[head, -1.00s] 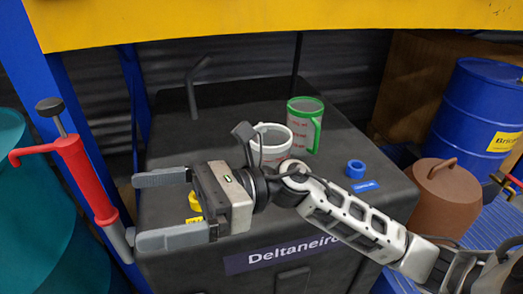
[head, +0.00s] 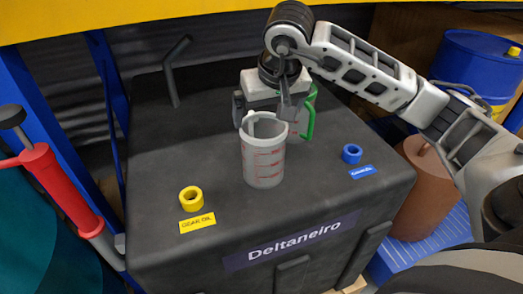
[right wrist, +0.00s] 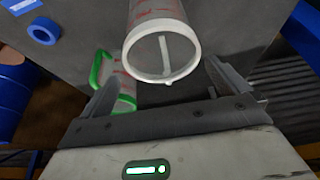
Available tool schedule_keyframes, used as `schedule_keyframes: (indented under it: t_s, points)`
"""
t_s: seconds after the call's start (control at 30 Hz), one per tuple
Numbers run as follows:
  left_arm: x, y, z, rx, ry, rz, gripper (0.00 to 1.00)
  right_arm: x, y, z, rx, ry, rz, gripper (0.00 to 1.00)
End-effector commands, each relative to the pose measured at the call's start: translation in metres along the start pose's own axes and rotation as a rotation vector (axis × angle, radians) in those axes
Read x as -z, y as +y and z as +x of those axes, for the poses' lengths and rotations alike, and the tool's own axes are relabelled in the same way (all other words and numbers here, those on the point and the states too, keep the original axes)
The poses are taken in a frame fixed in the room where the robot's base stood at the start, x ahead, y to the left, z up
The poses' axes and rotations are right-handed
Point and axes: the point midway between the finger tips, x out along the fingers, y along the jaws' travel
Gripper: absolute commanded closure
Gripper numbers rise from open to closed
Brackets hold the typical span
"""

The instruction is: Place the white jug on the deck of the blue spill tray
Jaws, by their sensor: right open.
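The white jug (head: 264,162), with red markings, stands upright on the black tank top in the head view. Its round rim and body also show in the right wrist view (right wrist: 160,20). My right gripper (head: 264,108) is open and just behind the jug's rim in the head view. In the right wrist view its fingers (right wrist: 165,92) are spread, with the jug ahead between them and nothing held. The blue spill tray (head: 432,240) lies low at the right, partly hidden by my arm. My left gripper is not in view.
A green-handled jug (head: 308,122) stands close behind the white jug, partly hidden by my gripper. A yellow ring (head: 190,196) and a blue ring (head: 352,154) sit on the tank top (head: 165,150).

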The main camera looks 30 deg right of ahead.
Motion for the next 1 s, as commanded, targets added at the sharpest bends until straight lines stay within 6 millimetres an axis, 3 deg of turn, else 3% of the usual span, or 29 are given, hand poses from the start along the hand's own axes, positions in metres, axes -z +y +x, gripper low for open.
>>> schedule_keyframes:
  t_s: [0.1, 0.37, 0.63, 0.93, 0.97, 1.0]
  points:
    - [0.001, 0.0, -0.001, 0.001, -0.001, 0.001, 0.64, 0.0, 0.0, 0.019, 0.001, -0.003, 0.0, 0.0]
    - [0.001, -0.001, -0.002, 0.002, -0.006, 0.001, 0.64, -0.001, -0.002, 0.038, 0.003, -0.003, 0.0, 0.0]
    - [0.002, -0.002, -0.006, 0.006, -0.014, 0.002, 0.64, -0.002, -0.004, 0.076, 0.003, -0.003, 0.001, 0.0]
    - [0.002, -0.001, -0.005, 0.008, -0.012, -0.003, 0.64, -0.002, -0.004, 0.083, 0.003, 0.001, 0.0, 0.0]
    - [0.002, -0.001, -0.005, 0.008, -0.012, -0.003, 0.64, -0.002, -0.004, 0.083, 0.003, 0.001, 0.0, 0.03]
    - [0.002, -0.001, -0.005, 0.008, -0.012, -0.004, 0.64, -0.002, -0.004, 0.083, 0.003, 0.001, 0.0, 0.14]
